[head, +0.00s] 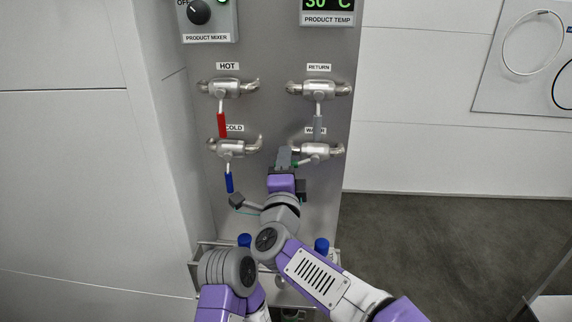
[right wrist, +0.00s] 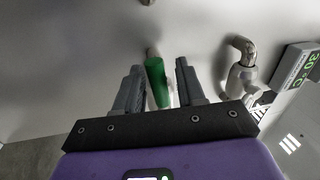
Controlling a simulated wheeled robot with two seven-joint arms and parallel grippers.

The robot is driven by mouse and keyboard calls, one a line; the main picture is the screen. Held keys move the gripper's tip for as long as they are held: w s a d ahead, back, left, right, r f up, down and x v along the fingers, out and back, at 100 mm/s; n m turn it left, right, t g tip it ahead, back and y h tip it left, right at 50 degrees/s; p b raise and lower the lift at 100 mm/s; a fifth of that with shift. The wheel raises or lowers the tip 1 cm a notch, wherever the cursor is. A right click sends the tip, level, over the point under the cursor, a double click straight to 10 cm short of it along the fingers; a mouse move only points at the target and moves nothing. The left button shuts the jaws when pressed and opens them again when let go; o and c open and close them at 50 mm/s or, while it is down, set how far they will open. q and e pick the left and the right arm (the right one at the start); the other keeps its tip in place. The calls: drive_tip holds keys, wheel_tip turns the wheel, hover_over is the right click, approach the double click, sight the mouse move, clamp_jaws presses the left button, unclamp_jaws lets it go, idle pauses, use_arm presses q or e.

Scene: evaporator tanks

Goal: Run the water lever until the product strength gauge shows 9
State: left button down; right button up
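The fingers are apart, with narrow gaps to the lever on both sides. In the head view my right gripper (head: 285,158) is just left of the water valve and hides most of the lever. My left arm shows at the bottom, but its gripper does not. No product strength gauge is in view.
The hot valve (head: 228,88) has a red lever, the cold valve (head: 234,148) a blue lever, the return valve (head: 319,89) a grey lever. The product temp display (head: 327,10) reads 30 °C. The product mixer knob (head: 199,12) is at top left. Blue caps (head: 321,245) stand below.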

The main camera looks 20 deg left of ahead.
drive_tip(key=shift+s+f, duration=0.1)
drive_tip(key=v, duration=0.7)
drive_tip(key=shift+s, duration=0.2)
drive_tip(key=shift+o, duration=0.2)
drive_tip(key=shift+w+d, duration=0.1)
idle(6.0)
